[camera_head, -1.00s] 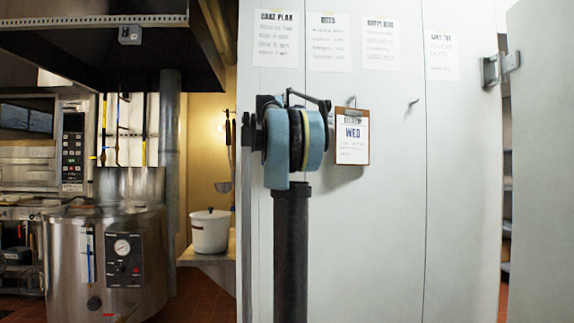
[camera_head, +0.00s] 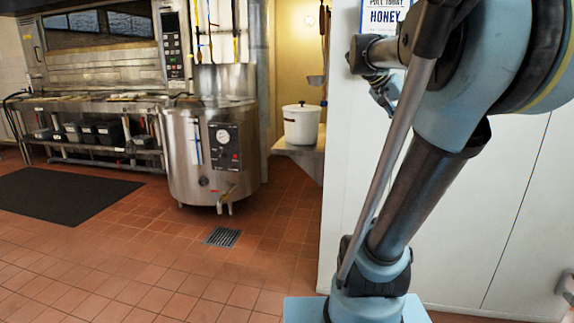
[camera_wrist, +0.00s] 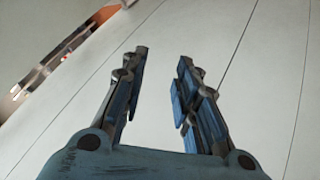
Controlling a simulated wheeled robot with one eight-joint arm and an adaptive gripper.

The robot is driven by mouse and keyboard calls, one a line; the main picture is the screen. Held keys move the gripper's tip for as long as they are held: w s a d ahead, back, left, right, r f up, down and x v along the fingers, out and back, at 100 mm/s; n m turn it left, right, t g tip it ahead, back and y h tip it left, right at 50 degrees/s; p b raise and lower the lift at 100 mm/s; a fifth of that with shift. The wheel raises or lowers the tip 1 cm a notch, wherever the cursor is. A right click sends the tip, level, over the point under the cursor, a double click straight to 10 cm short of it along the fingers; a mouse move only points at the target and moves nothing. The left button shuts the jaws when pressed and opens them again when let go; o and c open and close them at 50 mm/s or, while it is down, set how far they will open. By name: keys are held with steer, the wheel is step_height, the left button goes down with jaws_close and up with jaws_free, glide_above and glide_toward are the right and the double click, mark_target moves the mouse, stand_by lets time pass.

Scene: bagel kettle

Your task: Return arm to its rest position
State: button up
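My gripper (camera_wrist: 163,55) shows in the wrist view with its two blue-padded fingers apart and nothing between them. A plain pale wall or panel fills most of the view behind the fingers. In the head view my arm rises from its blue base at the bottom, leans up to the right and bends at the top right. Its far end reaches left near the white panel (camera_head: 480,200). The fingertips cannot be made out clearly in the head view.
A sign reading HONEY (camera_head: 384,14) hangs on the panel behind my arm. A steel kettle (camera_head: 208,150) stands left of centre. A white pot (camera_head: 301,126) sits on a steel shelf beside it. A dark mat (camera_head: 60,192) and open tiled floor (camera_head: 150,255) lie at the left.

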steer(key=s+a+f+n+y, duration=0.2)
steer(key=s+a+f, duration=0.3)
steer(key=f, duration=0.5)
steer(key=s+a+f+n+y, duration=0.3)
steer(key=s+a+f, duration=0.3)
steer(key=f, duration=0.5)
steer(key=s+a+f+n+y, duration=0.3)
steer(key=s+a+f, duration=0.2)
steer(key=f, duration=0.6)
steer(key=shift+s+a, duration=0.35)
steer(key=shift+a, duration=0.85)
steer(key=shift+w+f, duration=0.15)
steer(key=shift+w, duration=0.3)
steer(key=shift+d, duration=0.15)
